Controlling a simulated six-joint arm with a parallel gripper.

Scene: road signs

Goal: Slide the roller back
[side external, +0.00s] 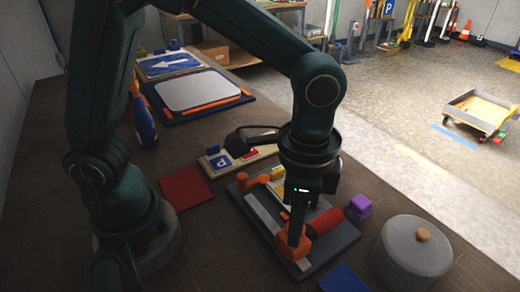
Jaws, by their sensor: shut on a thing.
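The roller (326,221) is a red cylinder with orange end parts. It lies across a dark grey base board (335,245) near its front end. An orange block (292,246) stands at the roller's left end. My gripper (298,212) points down over the board and is shut on the roller's orange part, just left of the red cylinder. The fingertips and exact contact are partly hidden by the wrist. A light plate and a yellow piece (278,173) show at the board's far end, beside an orange post (247,182).
A grey lidded pot (413,252) and a purple block (358,207) stand right of the board. A blue bottle (145,122) stands farther back. A blue piece (344,278) lies in front.

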